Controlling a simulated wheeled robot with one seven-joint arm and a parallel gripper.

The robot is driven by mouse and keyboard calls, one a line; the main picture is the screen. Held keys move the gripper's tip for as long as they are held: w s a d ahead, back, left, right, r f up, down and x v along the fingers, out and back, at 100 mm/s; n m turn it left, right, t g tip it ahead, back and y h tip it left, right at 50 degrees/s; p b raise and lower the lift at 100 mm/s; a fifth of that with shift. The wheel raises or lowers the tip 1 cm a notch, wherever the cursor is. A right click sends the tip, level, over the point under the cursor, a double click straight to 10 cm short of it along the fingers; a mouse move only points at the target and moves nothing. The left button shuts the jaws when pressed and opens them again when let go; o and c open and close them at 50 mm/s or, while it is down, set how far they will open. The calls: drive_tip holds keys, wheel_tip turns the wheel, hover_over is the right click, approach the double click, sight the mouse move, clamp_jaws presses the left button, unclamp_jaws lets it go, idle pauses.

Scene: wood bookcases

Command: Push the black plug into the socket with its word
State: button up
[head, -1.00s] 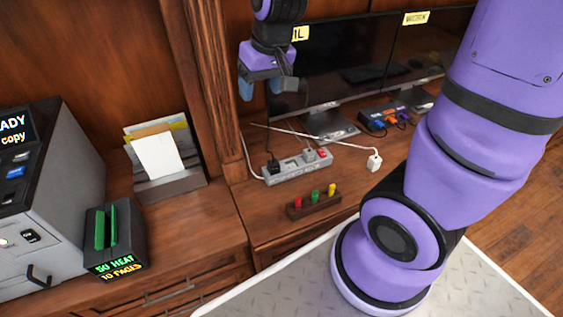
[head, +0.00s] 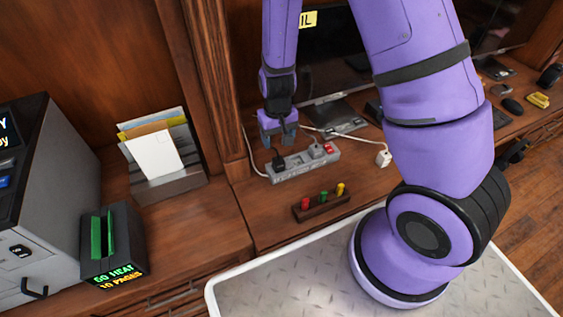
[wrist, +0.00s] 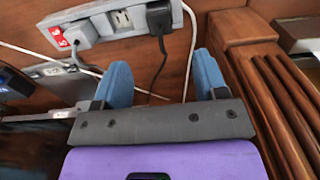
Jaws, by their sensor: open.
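The black plug (head: 278,161) stands at the left end of the grey power strip (head: 300,166) in the head view; whether it is fully seated is not clear. It also shows in the wrist view (wrist: 160,16), with its black cord hanging down, on the strip (wrist: 187,13) beside a bare socket (wrist: 121,18). A grey plug (wrist: 84,32) sits nearer the red switch (wrist: 59,38). My gripper (head: 278,136) is open and empty, just behind and above the strip's left end. In the wrist view the plug lies beyond my two blue fingers (wrist: 162,80). Socket words are too small to read.
A white plug (head: 383,157) lies loose right of the strip. A holder with red, green and yellow pegs (head: 322,202) stands in front. A wooden pillar (head: 217,90) is close on the left, a monitor (head: 335,60) behind. White cords cross the desk.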

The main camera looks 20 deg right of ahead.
sight(278, 159)
drive_tip(key=shift+w+f, duration=0.15)
drive_tip(key=shift+f, duration=2.5)
drive_tip(key=shift+w+f, duration=0.1)
drive_tip(key=shift+f, duration=2.55)
drive_tip(key=c, duration=1.1)
